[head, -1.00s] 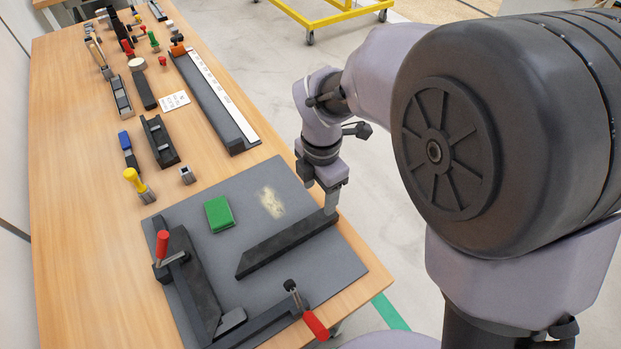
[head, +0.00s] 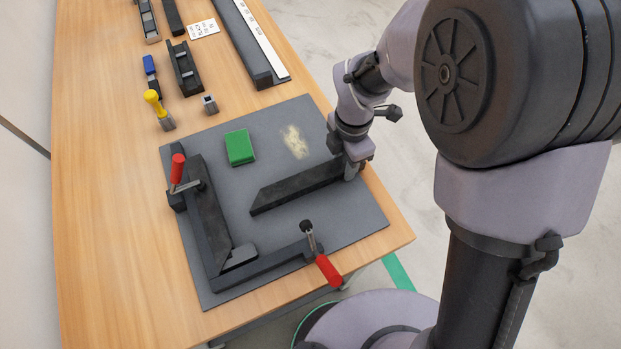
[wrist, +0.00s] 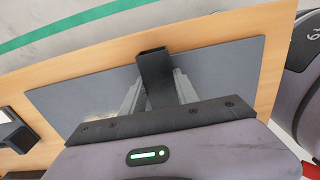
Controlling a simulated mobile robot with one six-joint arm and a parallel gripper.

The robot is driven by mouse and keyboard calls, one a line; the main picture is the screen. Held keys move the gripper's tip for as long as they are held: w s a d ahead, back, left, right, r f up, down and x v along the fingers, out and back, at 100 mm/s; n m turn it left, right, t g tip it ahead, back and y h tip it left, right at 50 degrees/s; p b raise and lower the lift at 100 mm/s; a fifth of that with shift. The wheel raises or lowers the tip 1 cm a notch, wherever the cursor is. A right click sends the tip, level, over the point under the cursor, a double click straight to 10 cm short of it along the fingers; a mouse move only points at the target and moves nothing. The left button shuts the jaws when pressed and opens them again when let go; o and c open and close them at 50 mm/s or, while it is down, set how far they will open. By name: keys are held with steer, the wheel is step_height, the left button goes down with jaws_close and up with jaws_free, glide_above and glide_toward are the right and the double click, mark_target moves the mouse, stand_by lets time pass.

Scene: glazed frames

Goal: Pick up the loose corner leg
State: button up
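The loose corner leg (head: 295,189) is a dark, flat bar with a slanted left end. It lies on the grey mat (head: 215,290), apart from the fixed dark leg (head: 209,219) at the left. My gripper (head: 351,172) is down at the right end of the loose leg. In the wrist view, my gripper (wrist: 158,84) has one finger along each side of the loose leg (wrist: 153,66), close against it with no clear gap. The leg's middle is hidden behind the gripper body there. The leg appears to rest on the mat.
Red-handled clamps (head: 177,168) and (head: 328,270) rise from the frame at left and front. A green block (head: 240,147) sits on the mat behind the loose leg. A yellow-handled tool (head: 157,105) and small metal block (head: 209,103) stand behind the mat.

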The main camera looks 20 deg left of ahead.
jaws_close()
steer(key=shift+r, duration=0.1)
step_height(320, 180, up, 9)
steer(key=p, duration=0.4)
steer(key=shift+s+d+r, duration=0.15)
steer(key=s+d+f+p, duration=0.1)
steer(key=s+d+f, duration=0.1)
steer(key=s+d, duration=0.4)
steer(key=shift+d+f, duration=0.25)
steer(key=shift+s, duration=0.1)
